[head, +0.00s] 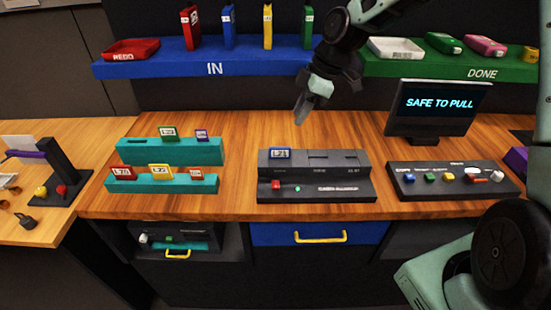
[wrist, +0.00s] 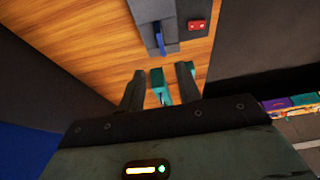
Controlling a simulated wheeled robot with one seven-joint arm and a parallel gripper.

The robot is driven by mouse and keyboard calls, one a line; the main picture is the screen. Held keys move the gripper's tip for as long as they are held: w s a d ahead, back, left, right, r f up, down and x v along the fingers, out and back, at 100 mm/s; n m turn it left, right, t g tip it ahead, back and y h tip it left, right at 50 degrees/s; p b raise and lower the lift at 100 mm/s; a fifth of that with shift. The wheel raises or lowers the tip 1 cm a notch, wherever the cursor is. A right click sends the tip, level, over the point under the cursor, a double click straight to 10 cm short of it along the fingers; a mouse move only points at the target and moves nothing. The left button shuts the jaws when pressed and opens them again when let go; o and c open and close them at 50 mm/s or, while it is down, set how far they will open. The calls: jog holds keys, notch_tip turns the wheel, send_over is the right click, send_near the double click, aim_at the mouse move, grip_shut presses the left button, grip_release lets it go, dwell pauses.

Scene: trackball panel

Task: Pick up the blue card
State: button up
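The blue card (head: 280,153) stands upright in the left slot of a dark grey panel (head: 335,172) on the wooden counter. In the wrist view the blue card (wrist: 158,42) shows as a thin blue edge at the grey panel (wrist: 145,10), ahead of my gripper. My gripper (head: 302,112) is above and behind the panel, apart from the card. In the wrist view its two fingers (wrist: 160,74) are spread. A teal piece shows between them; I cannot tell whether it is part of the gripper.
Teal racks (head: 170,152) with several cards stand left. A button panel (head: 450,180) and a screen (head: 438,108) reading "SAFE TO PULL" stand right. A blue "IN" shelf (head: 160,60) and a green "DONE" shelf (head: 430,68) are behind. Bare counter lies between racks and grey panel.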

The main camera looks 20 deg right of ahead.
aim_at(280, 149)
jog(key=p+x, duration=0.1)
jog(key=x, duration=0.7)
jog(key=shift+p, duration=0.3)
jog(key=shift+p+x, duration=1.25)
jog(key=shift+x, duration=1.45)
jog(key=shift+s, duration=0.1)
grip_shut()
